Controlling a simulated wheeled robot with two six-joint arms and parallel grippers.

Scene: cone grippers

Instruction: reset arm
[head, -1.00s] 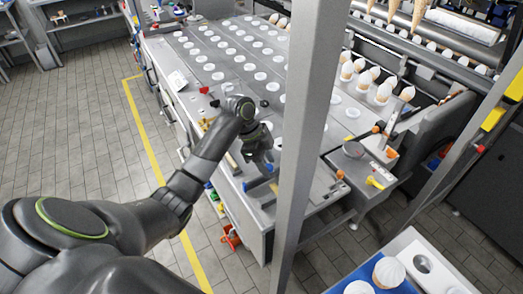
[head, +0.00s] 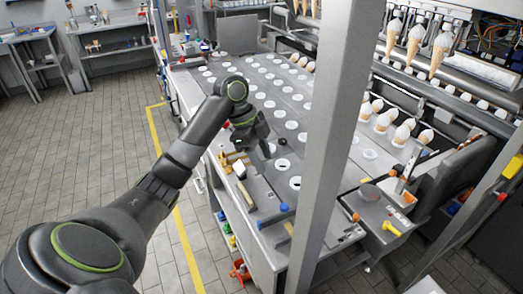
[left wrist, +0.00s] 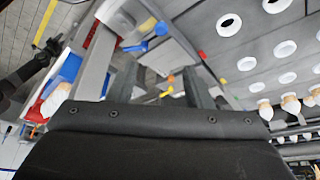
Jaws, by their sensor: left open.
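My left arm reaches in from the lower left of the head view. Its gripper (head: 258,145) hangs over the grey machine table (head: 255,190), near the tools at the table's front end. In the left wrist view the two fingers (left wrist: 160,86) stand apart with nothing held between them. The fingertips are partly hidden by the wrist in the head view. My right gripper is not clearly shown in any view.
A grey post (head: 325,150) stands close to the right of my left gripper. A hammer (head: 242,178) lies below the gripper. Filled cones (head: 440,50) hang at the upper right. A yellow floor line (head: 188,250) borders open tiled floor on the left.

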